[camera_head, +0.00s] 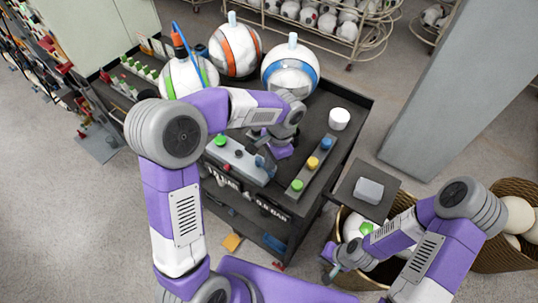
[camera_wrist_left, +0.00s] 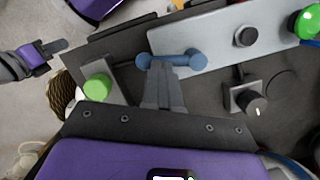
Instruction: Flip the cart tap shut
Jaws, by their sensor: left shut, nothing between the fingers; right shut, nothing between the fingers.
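The cart tap appears to be the blue lever with rounded ends (camera_wrist_left: 192,56) at the end of the grey panel on the cart (camera_head: 360,103). In the left wrist view it lies crosswise, just beyond my left fingertips. My left gripper (camera_wrist_left: 163,75) is shut and empty, its tips overlapping the lever's middle; I cannot tell whether they touch. In the head view my left gripper (camera_head: 264,165) reaches down over the panel's right end and partly hides the lever. My right gripper (camera_head: 331,262) is shut and empty, low beside a basket, away from the panel.
The grey panel (camera_head: 228,152) also carries a green button (camera_head: 220,141) and a black knob. A strip with green (camera_head: 297,186), yellow and blue knobs lies right of it. Large balls (camera_head: 290,72) stand behind. A white cylinder (camera_head: 339,119) stands at the cart's right.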

